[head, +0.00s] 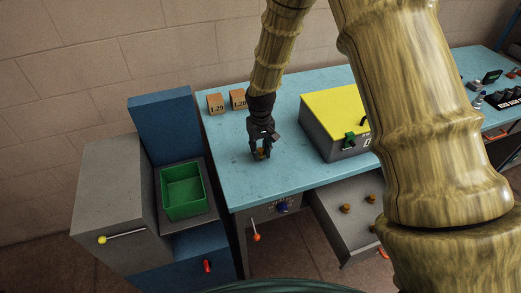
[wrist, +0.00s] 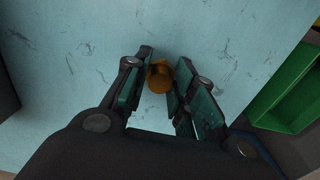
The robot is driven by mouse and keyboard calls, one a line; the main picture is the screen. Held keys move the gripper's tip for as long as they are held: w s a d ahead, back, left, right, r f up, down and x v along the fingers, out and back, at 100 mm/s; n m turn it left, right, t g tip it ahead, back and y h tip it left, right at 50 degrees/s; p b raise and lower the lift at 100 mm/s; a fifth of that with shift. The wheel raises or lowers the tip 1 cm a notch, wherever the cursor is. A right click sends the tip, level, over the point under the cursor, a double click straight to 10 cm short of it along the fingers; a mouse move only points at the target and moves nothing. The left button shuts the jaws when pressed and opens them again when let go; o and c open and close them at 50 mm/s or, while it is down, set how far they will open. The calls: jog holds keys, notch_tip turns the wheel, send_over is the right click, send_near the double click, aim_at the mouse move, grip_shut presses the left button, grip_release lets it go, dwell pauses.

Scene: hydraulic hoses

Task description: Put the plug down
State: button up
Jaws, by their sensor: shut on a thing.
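The plug is a small brass-coloured piece, seen between the fingers in the wrist view (wrist: 159,80) and low between the fingertips in the head view (head: 262,154). My gripper (head: 262,151) points down over the blue tabletop (head: 228,168), left of the yellow-lidded box. It is shut on the plug; its two dark fingers stand on either side of it in the wrist view (wrist: 163,72). The plug is at or close above the table surface; I cannot tell whether it touches. The fingers hide part of it.
A grey box with a yellow lid (head: 329,105) stands right of my gripper. Two small labelled boxes (head: 216,103) stand at the back left. A green bin (head: 184,192) is left of the table. An open drawer (head: 335,220) below holds several brass pieces. The tabletop around the gripper is clear.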

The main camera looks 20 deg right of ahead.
aim_at(261, 150)
jog(key=shift+f, duration=0.6)
jog(key=shift+f, duration=0.1)
jog(key=o, duration=1)
jog(key=shift+o, duration=0.2)
notch_tip(261, 150, up, 12)
jog(key=b, duration=0.4)
